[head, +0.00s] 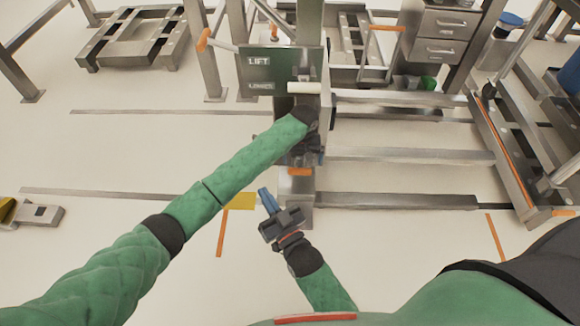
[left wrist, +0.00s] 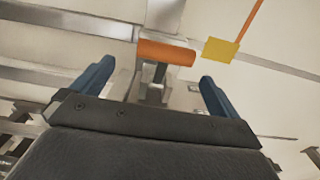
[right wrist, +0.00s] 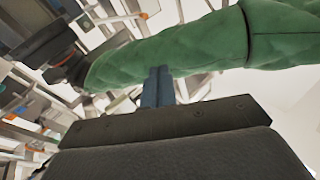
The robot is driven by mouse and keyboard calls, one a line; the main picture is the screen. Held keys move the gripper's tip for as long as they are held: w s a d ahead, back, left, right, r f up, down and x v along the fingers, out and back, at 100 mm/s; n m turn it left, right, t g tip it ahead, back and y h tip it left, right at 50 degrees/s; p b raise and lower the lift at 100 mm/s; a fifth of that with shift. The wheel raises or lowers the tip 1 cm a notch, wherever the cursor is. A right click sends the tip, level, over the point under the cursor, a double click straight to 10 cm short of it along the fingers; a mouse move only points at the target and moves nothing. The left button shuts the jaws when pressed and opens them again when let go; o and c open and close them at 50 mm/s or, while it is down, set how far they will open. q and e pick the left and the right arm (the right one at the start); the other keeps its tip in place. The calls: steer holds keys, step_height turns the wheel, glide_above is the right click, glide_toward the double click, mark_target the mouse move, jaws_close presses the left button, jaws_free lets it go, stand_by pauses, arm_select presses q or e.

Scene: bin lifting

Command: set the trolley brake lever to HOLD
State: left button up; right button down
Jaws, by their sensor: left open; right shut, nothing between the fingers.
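An orange-gripped lever (left wrist: 166,52) shows in the left wrist view, ahead of and between the fingertips of my open left gripper (left wrist: 153,80); contact cannot be told. In the head view the orange grip (head: 300,171) shows just below my left gripper (head: 303,158), whose arm hides much of the post. I see no HOLD mark, so I cannot confirm that this is the brake lever. My right gripper (head: 266,197) is shut and empty, low in front of the post; its closed blue fingers also show in the right wrist view (right wrist: 158,87).
A dark green panel (head: 268,68) marked LIFT and LOWER stands above my left gripper, with a pale handle (head: 303,88) beside it. Steel rails (head: 400,155) run right from the post.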

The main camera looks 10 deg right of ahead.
mark_target(300, 168)
arm_select(q)
steer(key=shift+w+a+f, duration=0.15)
steer(key=shift+w, duration=0.25)
steer(key=shift+w+f, duration=0.1)
step_height(300, 168, down, 7)
steer(key=shift+b, duration=0.75)
steer(key=shift+f, duration=0.2)
arm_select(e)
steer(key=s+r+t, duration=0.1)
steer(key=r+t, duration=0.2)
steer(key=r, duration=0.5)
steer(key=s+d+r+t+y, duration=0.1)
steer(key=s+r+t, duration=0.1)
steer(key=r, duration=0.7)
steer(key=shift+d+t+y, duration=0.25)
steer(key=shift+t+y, duration=0.05)
steer(key=shift+t, duration=0.5)
arm_select(q)
steer(key=shift+c, duration=0.4)
arm_select(e)
steer(key=shift+f, duration=0.1)
arm_select(q)
steer(key=c, duration=0.9)
